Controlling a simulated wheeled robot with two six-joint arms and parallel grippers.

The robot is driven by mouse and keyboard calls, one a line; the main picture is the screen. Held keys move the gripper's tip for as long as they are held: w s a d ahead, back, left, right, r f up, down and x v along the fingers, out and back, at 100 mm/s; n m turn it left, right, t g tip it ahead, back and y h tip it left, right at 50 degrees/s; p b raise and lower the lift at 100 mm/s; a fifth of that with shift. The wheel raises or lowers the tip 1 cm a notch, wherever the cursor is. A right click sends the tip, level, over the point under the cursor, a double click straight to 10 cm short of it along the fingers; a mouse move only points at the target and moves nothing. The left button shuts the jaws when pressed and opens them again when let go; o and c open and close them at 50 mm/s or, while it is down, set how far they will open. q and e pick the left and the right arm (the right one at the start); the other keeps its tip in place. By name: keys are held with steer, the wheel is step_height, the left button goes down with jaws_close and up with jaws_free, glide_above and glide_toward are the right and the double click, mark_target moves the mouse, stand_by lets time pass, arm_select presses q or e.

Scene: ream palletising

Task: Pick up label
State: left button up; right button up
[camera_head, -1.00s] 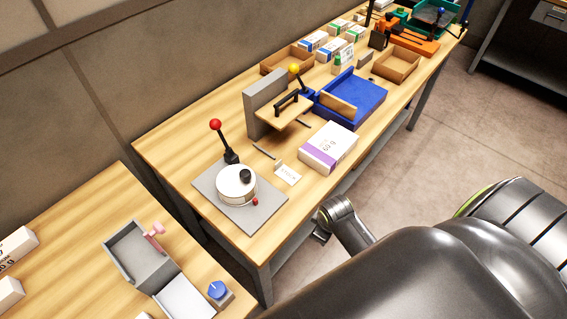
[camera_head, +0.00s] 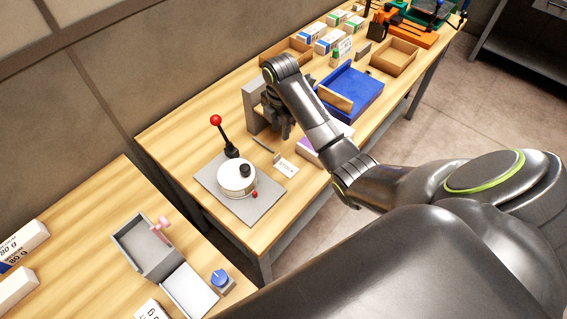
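A small white label card (camera_head: 286,167) with dark print lies on the wooden bench, just right of the grey plate with the round white dial. My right gripper (camera_head: 284,130) points down above the bench, a little beyond the card in the picture and apart from it. Its fingers are dark and small, and I cannot tell whether they are open or shut. My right arm hides most of the white and purple ream (camera_head: 308,147) and the wooden flap with the black handle. My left gripper is not in view.
The dial fixture (camera_head: 237,178) with a red-knobbed lever (camera_head: 216,120) stands left of the card. A blue tray (camera_head: 357,92) and a cardboard box (camera_head: 394,57) stand farther back. A grey open box (camera_head: 143,246) is on the nearer bench.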

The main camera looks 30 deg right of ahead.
step_height(320, 180, up, 4)
steer(key=w+n, duration=0.2)
steer(key=b, duration=1)
glide_toward(286, 165)
steer(key=w, duration=0.1)
steer(key=w+a+r, duration=0.1)
steer(key=w, duration=0.1)
steer(key=shift+a+r, duration=0.25)
steer(key=shift+a, duration=0.05)
steer(key=shift+f+p, duration=1.25)
steer(key=shift+f, duration=2.25)
steer(key=shift+c, duration=0.4)
jaws_close()
